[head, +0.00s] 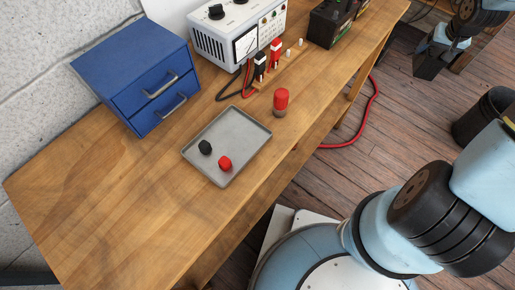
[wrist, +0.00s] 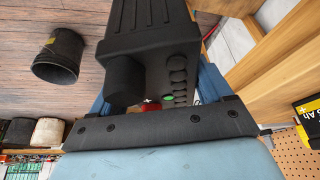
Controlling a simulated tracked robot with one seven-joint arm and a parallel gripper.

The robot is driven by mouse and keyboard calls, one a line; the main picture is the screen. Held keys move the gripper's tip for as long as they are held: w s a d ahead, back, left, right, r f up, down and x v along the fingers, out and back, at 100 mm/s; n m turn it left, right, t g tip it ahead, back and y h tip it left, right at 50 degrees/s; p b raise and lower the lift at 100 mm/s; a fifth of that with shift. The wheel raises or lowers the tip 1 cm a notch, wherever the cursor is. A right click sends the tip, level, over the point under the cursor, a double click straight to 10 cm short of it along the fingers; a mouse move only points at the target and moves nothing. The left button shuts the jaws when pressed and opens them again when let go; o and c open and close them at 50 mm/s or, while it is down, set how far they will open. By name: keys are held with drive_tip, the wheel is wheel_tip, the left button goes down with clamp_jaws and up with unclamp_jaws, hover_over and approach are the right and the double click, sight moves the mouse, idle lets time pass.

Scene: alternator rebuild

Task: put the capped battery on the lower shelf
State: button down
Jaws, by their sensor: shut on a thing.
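My gripper (wrist: 155,90) is shut on the capped battery (wrist: 150,25), a black ridged block seen close in the wrist view between blue fingers. Its black cap (wrist: 125,78) and part of its red cap (wrist: 150,106) show, along with a row of round plugs and a green dot. In the head view my gripper (head: 441,48) is at the top right, over the floor and away from the bench, with the dark battery (head: 428,64) below it. The lower shelf (head: 312,146) shows only in part under the wooden bench.
The bench top (head: 90,200) bears a blue drawer cabinet (head: 145,75), a grey tray (head: 240,128) with a black and a red cap, a red-topped cylinder (head: 281,101), a power supply (head: 238,30) and another battery (head: 328,22). A black bucket (head: 483,115) and a red cable (head: 368,115) are on the floor.

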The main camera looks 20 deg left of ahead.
drive_tip(key=shift+d, duration=0.25)
drive_tip(key=shift+w+a+f, duration=0.1)
drive_tip(key=shift+w+f, duration=0.05)
drive_tip(key=shift+f, duration=0.15)
drive_tip(key=w+a+f+n+y, duration=0.1)
drive_tip(key=w+a+f+n, duration=0.15)
drive_tip(key=a+f, duration=0.45)
drive_tip(key=w+a+f+n+y, duration=0.15)
drive_tip(key=f+n, duration=0.25)
drive_tip(key=f, duration=0.6)
drive_tip(key=s+a+f+n+g+y, duration=0.15)
drive_tip(key=a+f+n, duration=0.35)
drive_tip(key=f, duration=0.5)
drive_tip(key=s+a+f+n+g, duration=0.1)
drive_tip(key=s+a+f+n, duration=0.15)
drive_tip(key=a+f, duration=0.6)
drive_tip(key=shift+w+a+f, duration=1.5)
drive_tip(key=shift+a+f, duration=0.05)
drive_tip(key=shift+f, duration=0.8)
drive_tip(key=shift+w+a+f, duration=1.45)
drive_tip(key=shift+a+f, duration=0.1)
drive_tip(key=shift+f, duration=0.75)
drive_tip(key=shift+w+a+f, duration=1.5)
drive_tip(key=shift+a+f, duration=0.05)
drive_tip(key=shift+f, duration=0.8)
